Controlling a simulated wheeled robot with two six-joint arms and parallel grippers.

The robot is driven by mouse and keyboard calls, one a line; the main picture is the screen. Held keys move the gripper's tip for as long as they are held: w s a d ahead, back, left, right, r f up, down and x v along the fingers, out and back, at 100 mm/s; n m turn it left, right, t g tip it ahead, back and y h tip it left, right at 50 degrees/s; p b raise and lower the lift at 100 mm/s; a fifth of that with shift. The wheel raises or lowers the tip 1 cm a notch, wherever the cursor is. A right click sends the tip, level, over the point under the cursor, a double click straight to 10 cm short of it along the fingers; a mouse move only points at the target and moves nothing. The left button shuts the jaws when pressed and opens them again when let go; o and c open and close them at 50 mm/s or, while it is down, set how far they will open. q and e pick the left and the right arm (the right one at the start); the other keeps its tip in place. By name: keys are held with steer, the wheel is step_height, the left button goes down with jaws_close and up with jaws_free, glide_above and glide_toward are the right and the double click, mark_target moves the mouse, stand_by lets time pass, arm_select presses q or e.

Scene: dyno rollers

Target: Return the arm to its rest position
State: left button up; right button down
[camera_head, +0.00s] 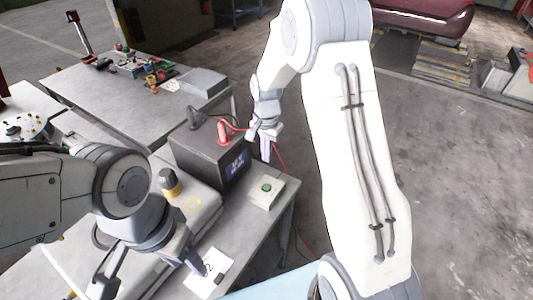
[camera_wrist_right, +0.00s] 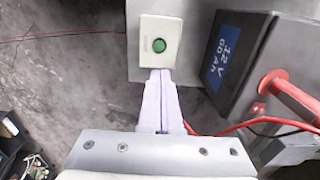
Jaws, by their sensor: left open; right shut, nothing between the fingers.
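My right arm reaches down across the middle of the head view. Its gripper (camera_head: 266,142) is beside the battery, above the bench's edge. In the right wrist view the right gripper's fingers (camera_wrist_right: 160,78) are together with nothing between them, and their tips appear just below the box with the green button (camera_wrist_right: 158,46). That button box also shows in the head view (camera_head: 267,192) on the bench. My left gripper (camera_head: 150,275) is at the lower left of the head view, fingers apart and empty, over the bench near a white card marked 2 (camera_head: 209,272).
A dark battery (camera_head: 206,157) with a red clamp (camera_head: 223,132) and cable stands close to my right gripper. A yellow-and-black knob (camera_head: 169,184) is left of it. A table (camera_head: 120,100) with small parts stands behind. A red car (camera_head: 424,16) is at back right. Open floor lies right.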

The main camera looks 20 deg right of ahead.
steer(key=s+a+r+n+b, duration=0.1)
steer(key=s+a+r+n, duration=0.35)
steer(key=s+a, duration=0.25)
steer(key=s+a+r+n+b, duration=0.1)
steer(key=s+a+r+n, duration=0.2)
steer(key=s+a+n, duration=0.3)
steer(key=s+a+n+y+b, duration=0.1)
steer(key=s+n, duration=0.6)
steer(key=s, duration=0.9)
steer(key=shift+s+a+r+b, duration=0.15)
steer(key=shift+s+a+b, duration=0.25)
steer(key=shift+a, duration=0.35)
